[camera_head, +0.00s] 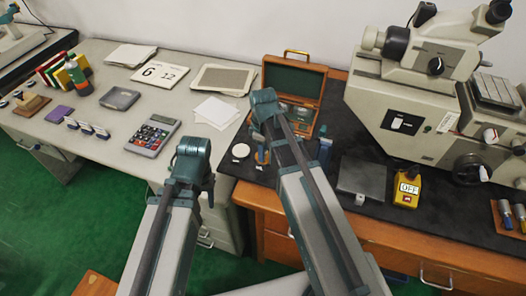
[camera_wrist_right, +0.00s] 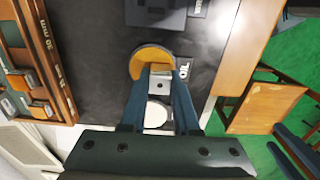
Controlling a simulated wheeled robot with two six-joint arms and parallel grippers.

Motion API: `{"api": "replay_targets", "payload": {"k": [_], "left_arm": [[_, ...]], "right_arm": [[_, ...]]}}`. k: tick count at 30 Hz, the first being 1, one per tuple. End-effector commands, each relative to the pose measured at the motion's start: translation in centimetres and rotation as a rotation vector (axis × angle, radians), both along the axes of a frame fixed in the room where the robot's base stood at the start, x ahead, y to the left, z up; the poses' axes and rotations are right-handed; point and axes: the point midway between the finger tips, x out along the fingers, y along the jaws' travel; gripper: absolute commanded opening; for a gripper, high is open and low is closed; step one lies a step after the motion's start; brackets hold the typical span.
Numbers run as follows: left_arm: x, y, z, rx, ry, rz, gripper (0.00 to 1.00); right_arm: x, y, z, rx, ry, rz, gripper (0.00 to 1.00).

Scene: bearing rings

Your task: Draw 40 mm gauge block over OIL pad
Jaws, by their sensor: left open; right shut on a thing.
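The 40 mm gauge block (camera_wrist_right: 159,87) is a small silvery block between the fingers of my right gripper (camera_wrist_right: 160,80) in the right wrist view. My right gripper is shut on it. The block overlaps the near edge of the round orange OIL pad (camera_wrist_right: 147,60); whether it touches the pad is unclear. The OIL label (camera_wrist_right: 184,69) lies beside the pad. In the head view the right gripper (camera_head: 262,137) is largely hidden by its own arm, and only a bit of the orange pad shows. My left gripper (camera_head: 208,187) is open and empty, left of the dark mat.
A white round pad (camera_wrist_right: 155,115) lies close to the OIL pad. The open wooden case (camera_head: 324,104) with gauge blocks stands behind. A dark grey plate (camera_head: 362,178), a yellow OFF switch box (camera_head: 407,188) and a large instrument (camera_head: 400,110) are at the right. A calculator (camera_head: 156,134) is on the left bench.

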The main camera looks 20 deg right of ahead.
Motion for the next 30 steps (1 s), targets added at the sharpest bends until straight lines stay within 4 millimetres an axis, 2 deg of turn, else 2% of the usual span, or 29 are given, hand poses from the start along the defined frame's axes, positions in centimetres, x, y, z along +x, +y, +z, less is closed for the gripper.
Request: {"api": "replay_targets", "payload": {"k": [30], "left_arm": [[0.0,0.0,0.0,0.000,0.000,0.000,0.50]], "right_arm": [[1.9,-1.3,0.0,0.000,0.000,0.000,0.00]]}}
